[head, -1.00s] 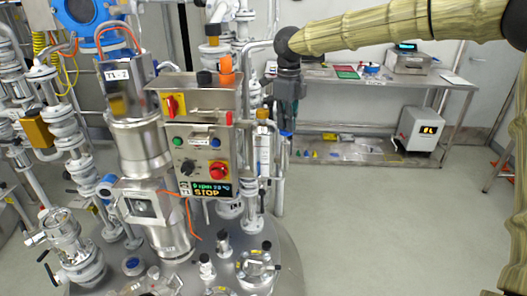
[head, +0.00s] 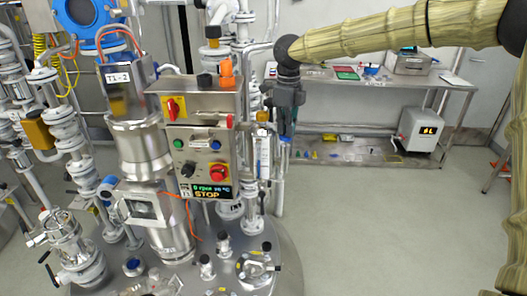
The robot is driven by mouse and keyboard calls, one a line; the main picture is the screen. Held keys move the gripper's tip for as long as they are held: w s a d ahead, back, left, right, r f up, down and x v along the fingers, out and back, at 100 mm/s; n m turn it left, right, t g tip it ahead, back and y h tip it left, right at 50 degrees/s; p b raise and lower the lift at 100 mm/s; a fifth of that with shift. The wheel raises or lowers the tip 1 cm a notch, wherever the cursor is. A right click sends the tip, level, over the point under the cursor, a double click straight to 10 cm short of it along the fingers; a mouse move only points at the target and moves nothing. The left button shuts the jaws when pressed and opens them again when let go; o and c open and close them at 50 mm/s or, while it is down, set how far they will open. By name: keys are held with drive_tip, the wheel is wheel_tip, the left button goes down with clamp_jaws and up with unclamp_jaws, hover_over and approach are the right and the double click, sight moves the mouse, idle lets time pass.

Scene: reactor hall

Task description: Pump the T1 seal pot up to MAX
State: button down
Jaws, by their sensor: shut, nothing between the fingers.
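The vessel's metal control box (head: 201,143) has a red knob and a display reading STOP. Just right of it stands a narrow upright gauge (head: 263,155) with a white and blue scale, among steel pipes. It may belong to the T1 seal pot; its level and any MAX mark are too small to read. My gripper (head: 286,131) hangs fingers down to the right of the gauge, shut and empty. A small blue part (head: 286,140) shows at its fingertips; I cannot tell whether they touch it. The pump handle cannot be clearly made out.
The steel motor column marked T1-2 (head: 138,130) stands left of the box on the domed vessel lid (head: 230,265). White pipes and valves crowd the left. A steel workbench (head: 440,80) stands at the back right. The floor at right is clear.

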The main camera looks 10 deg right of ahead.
drive_tip(key=shift+r+p, duration=1.4)
drive_tip(key=shift+r, duration=0.25)
drive_tip(key=shift+f, duration=0.2)
drive_tip(key=shift+f, duration=2.05)
drive_tip(key=shift+r+p, duration=1.85)
drive_tip(key=shift+r, duration=0.35)
drive_tip(key=shift+f, duration=0.25)
